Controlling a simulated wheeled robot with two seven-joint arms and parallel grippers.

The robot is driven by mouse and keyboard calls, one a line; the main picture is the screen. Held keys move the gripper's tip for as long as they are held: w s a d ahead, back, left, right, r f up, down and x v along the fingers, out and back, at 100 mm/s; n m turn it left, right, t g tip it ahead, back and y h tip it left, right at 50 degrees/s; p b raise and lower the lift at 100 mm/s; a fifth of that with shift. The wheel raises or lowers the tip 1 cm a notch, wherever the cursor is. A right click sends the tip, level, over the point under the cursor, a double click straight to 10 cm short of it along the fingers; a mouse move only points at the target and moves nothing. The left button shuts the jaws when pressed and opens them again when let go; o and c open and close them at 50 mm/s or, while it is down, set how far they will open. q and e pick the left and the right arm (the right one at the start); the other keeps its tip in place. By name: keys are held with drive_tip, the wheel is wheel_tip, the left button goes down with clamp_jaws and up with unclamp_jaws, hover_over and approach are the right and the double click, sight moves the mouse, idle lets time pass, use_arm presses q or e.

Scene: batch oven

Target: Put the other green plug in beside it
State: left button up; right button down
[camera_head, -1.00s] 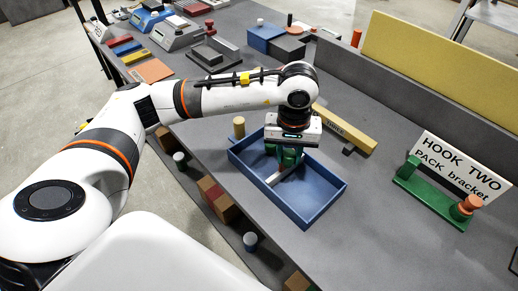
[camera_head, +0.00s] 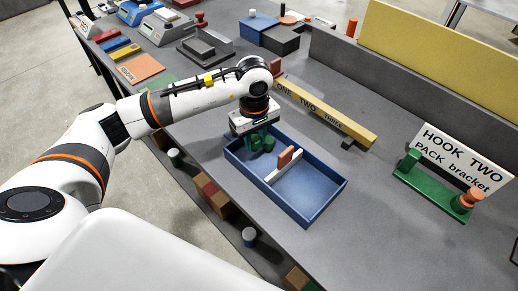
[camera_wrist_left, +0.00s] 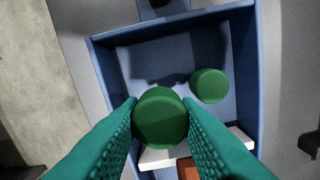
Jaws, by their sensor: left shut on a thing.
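My left gripper (camera_head: 262,142) is over the far-left part of the blue tray (camera_head: 328,200). In the left wrist view its teal fingers (camera_wrist_left: 160,125) are shut on a green plug (camera_wrist_left: 160,112), seen from above as a round top. A second green plug (camera_wrist_left: 209,85) stands in the tray to the right of the held one, apart from it. Whether the held plug touches the tray floor cannot be told. My right gripper is not in view.
A white divider (camera_head: 273,177) with an orange-brown block (camera_head: 286,157) crosses the tray. A yellow bar marked ONE TWO (camera_head: 325,112) lies behind it. A green bracket (camera_head: 432,193) with a HOOK TWO sign (camera_head: 462,160) stands right. The table between is clear.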

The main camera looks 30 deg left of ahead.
sight(255, 150)
use_arm(q)
wheel_tip(255, 150, down, 4)
drive_tip(key=shift+f+p, duration=0.2)
drive_tip(key=shift+p, duration=0.4)
drive_tip(key=shift+f, duration=0.1)
drive_tip(key=shift+f+b, duration=0.15)
drive_tip(key=shift+b, duration=0.15)
drive_tip(key=o, duration=0.7)
drive_tip(key=shift+r, duration=0.2)
wheel_tip(255, 150, up, 11)
drive_tip(key=b, duration=0.3)
drive_tip(key=shift+r, duration=0.5)
